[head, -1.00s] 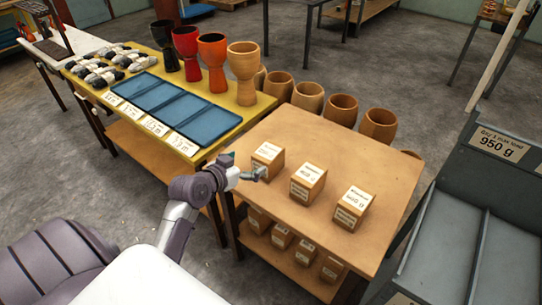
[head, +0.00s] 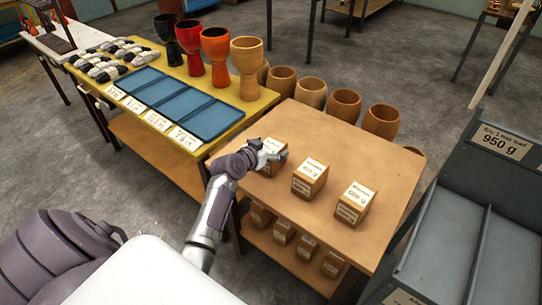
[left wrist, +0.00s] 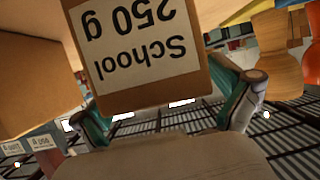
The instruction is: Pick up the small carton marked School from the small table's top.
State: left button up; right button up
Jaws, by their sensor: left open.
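The small carton marked School (left wrist: 142,48) fills the upper middle of the left wrist view, its label reading "School 250 g" upside down. In the head view the same carton (head: 267,170) stands at the left of the small table's top (head: 325,135), partly hidden by my left gripper (head: 281,155). My left gripper (left wrist: 172,108) is open, with one green-padded finger low on each side of the carton in the wrist view. Whether a finger touches it I cannot tell. My right gripper is not in view.
Two similar cartons, a middle one (head: 310,178) and a right one (head: 354,204), stand beside it. More cartons sit on the shelf below. Goblet drums (head: 247,68) and blue trays (head: 173,103) are on the yellow table. A grey bin rack (head: 500,150) stands right.

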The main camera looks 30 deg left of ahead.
pick_arm(q)
jog(key=shift+c, duration=0.2)
jog(key=shift+s, duration=0.1)
jog(key=c, duration=1.3)
jog(key=shift+c, duration=0.3)
jog(key=shift+r, duration=0.1)
